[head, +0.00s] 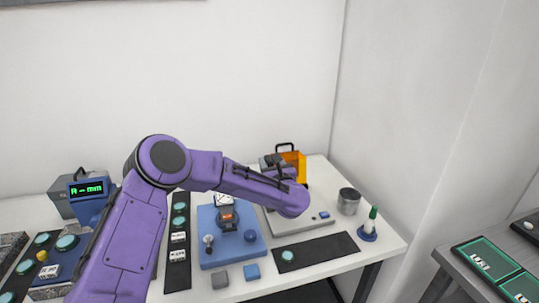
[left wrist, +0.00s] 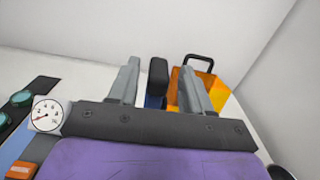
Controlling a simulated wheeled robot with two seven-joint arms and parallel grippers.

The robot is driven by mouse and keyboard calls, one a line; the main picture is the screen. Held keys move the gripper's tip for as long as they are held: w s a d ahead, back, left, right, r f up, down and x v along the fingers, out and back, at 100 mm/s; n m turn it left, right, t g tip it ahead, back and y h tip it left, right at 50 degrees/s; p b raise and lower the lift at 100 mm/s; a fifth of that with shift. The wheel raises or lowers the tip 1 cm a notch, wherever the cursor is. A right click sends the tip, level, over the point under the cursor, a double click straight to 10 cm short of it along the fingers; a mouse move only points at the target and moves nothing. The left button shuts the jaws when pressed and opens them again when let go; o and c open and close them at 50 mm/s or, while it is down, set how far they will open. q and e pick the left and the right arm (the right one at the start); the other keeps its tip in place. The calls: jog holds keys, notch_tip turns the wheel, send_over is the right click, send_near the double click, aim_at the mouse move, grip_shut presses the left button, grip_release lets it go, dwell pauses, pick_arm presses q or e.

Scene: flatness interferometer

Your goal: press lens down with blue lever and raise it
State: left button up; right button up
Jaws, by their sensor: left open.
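My left gripper (head: 273,160) reaches over the light-grey instrument base (head: 307,228), mostly hidden behind its own purple wrist in the head view. In the left wrist view the left gripper (left wrist: 160,88) is open, its two grey fingers apart. A black knob (left wrist: 158,72) on a blue stem, apparently the blue lever (left wrist: 154,102), stands between the fingers with visible gaps on both sides. An orange panel (head: 297,163) with a black handle stands behind; the right finger overlaps it in the left wrist view (left wrist: 205,82). Any lens under the lever is hidden. My right gripper is not in view.
A blue gauge stand (head: 217,256) is left of the instrument. A dark mat (head: 322,247) with a teal disc (head: 288,255) lies in front. A metal cup (head: 348,201) and a green-white bottle (head: 372,220) stand at right. A dark tray (head: 178,275) holds teal discs.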

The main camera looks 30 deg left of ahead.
pick_arm(q)
jog(key=shift+w+a+r, duration=0.1)
jog(key=shift+w+a, duration=0.1)
jog(key=shift+a, duration=0.2)
jog(key=shift+w+a+r, duration=0.1)
jog(key=shift+w+a, duration=0.05)
jog(key=shift+a, duration=0.25)
jog(key=shift+w+f, duration=0.2)
jog(key=shift+w, duration=0.1)
grip_shut()
